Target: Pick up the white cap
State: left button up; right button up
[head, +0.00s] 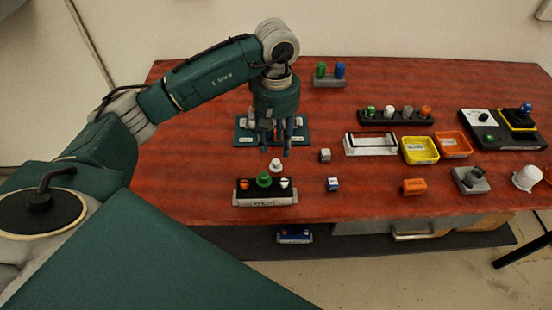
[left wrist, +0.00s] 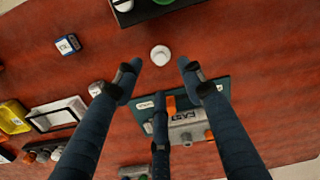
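A small white cap (head: 276,165) stands on the red table behind a black box with a green knob (head: 264,179). In the left wrist view the white cap (left wrist: 160,55) lies beyond the gap between my fingertips, with nothing touching it. My left gripper (head: 276,145) points down over the teal mat (head: 243,137), just behind the cap, with its fingers spread and empty. In the left wrist view the open left gripper (left wrist: 160,82) shows its three fingers. My right gripper is not in view.
Further right are a rack (head: 365,118) of coloured pieces, a white frame (head: 371,152), a yellow tray (head: 420,161) and an orange tray (head: 454,155). The table left of the mat is clear.

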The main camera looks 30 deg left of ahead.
aim_at(276, 161)
pick_arm(q)
notch_tip(276, 161, down, 3)
jog(key=shift+s+d+r, duration=0.1)
jog(key=shift+s+r, duration=0.05)
jog(key=shift+r, duration=0.05)
notch_tip(276, 161, down, 4)
jog(key=p, duration=0.2)
jog(key=shift+f+p, duration=0.2)
jog(key=shift+p, duration=0.2)
jog(key=shift+f, duration=0.3)
jog(key=shift+w+a+f, duration=0.15)
jog(key=shift+w+a, duration=0.05)
jog(key=c, duration=0.9)
jog(key=shift+c, duration=0.2)
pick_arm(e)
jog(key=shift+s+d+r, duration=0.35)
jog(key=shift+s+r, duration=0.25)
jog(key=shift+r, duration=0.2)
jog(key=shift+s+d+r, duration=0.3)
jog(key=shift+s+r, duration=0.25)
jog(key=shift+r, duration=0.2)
